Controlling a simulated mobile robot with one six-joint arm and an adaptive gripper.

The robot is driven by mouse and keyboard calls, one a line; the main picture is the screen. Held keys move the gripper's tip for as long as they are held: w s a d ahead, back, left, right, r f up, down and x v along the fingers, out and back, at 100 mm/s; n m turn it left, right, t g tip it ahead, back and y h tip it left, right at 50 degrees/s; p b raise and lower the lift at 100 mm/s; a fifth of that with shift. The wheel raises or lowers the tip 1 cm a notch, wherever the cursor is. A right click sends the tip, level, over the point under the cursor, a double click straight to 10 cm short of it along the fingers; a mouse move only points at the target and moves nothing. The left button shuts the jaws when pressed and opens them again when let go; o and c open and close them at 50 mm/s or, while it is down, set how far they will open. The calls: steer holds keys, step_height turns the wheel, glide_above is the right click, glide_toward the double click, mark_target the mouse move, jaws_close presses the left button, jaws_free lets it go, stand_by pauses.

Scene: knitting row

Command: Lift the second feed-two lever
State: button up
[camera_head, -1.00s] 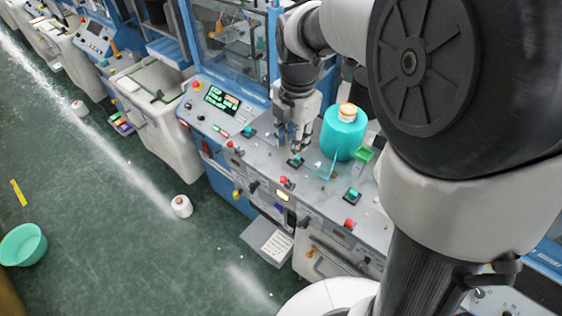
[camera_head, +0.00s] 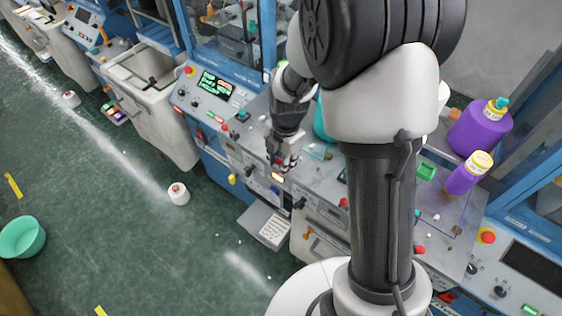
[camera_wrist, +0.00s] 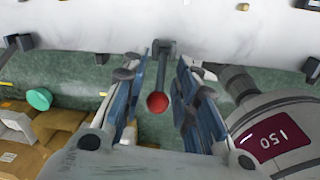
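A lever with a red ball knob (camera_wrist: 157,102) on a dark grey stem (camera_wrist: 163,68) shows in the wrist view. My gripper (camera_wrist: 168,66) is open, with one finger on each side of the lever. A gap shows between the knob and each finger. In the head view my gripper (camera_head: 283,160) is at the front edge of the grey machine panel (camera_head: 315,180). It hides the lever there, so I cannot tell which one of the row it is. A black lever (camera_head: 299,203) sticks out of the front face to its right.
Purple bottles (camera_head: 481,125) stand at the right, and a teal bottle (camera_head: 322,122) is partly hidden behind my arm. A light tray (camera_head: 264,226) juts out below the panel.

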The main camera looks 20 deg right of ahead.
steer(key=shift+f, duration=0.55)
jaws_close()
stand_by(0.4)
